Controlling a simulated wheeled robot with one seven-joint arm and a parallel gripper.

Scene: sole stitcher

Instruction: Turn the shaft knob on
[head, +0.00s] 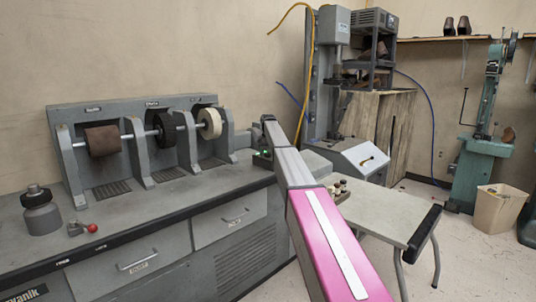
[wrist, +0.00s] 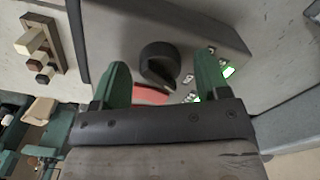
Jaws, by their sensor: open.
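The shaft knob (wrist: 158,62), black and round with a raised grip bar, is on a grey control panel (wrist: 205,30) in the wrist view. My gripper (wrist: 164,66) is open, with one green finger on each side of the knob. Gaps show between the fingers and the knob, so it is not gripped. A red part (wrist: 150,95) shows just below the knob, partly hidden by my gripper. In the head view my arm hides the knob, and a green light shows on the control box (head: 258,161).
The grey machine bench (head: 160,200) carries brush and sanding wheels (head: 103,140), a dark bottle (head: 41,212) and a red-knobbed lever (head: 91,228). A small table (head: 395,215) stands right of my arm. Wooden blocks (wrist: 37,45) lie at the wrist view's upper left.

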